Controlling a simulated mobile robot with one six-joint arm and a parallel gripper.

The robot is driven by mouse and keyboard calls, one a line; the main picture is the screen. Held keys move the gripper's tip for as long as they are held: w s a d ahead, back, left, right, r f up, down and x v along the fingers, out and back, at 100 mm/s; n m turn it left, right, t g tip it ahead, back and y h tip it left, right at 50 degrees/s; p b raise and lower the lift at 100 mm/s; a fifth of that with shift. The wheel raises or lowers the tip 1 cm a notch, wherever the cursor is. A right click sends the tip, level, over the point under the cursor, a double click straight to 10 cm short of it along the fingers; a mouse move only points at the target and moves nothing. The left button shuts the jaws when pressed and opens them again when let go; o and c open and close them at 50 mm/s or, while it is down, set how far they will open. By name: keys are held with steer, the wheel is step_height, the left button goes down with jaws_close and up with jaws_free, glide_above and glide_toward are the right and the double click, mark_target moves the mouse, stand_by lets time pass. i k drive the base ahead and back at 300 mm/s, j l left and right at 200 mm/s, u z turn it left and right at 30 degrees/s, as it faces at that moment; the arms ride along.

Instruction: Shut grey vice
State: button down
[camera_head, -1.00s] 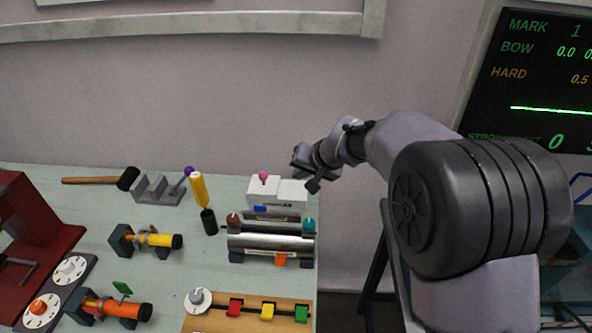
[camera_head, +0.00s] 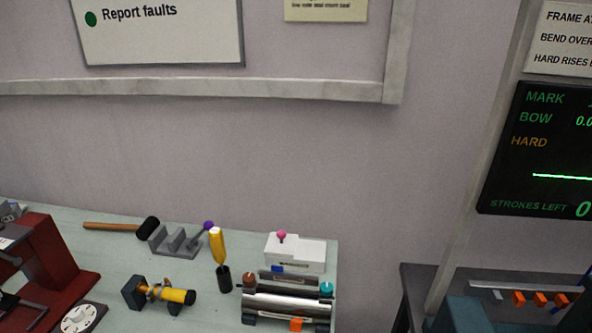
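A grey slotted block with upright jaws (camera_head: 172,241), which looks like the grey vice, stands near the back of the light green bench. A lever with a purple knob (camera_head: 208,226) leans up and to the right at its right side. The view is too small to tell how far apart its jaws are. My gripper and arm are out of view.
A black-headed mallet (camera_head: 148,228) lies left of the vice, and a yellow-handled tool (camera_head: 217,246) stands close on its right. A white box with a pink knob (camera_head: 296,251) and a silver roller unit (camera_head: 290,302) stand farther right. A red frame (camera_head: 45,262) is at left.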

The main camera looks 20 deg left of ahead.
mark_target(208, 224)
steer(key=u, duration=1.65)
steer(key=i+j+u, duration=0.2)
steer(key=i+j, duration=0.2)
steer(key=j, duration=0.2)
steer(key=i+j+u, duration=0.25)
steer(key=i+j, duration=0.15)
steer(key=j, duration=0.2)
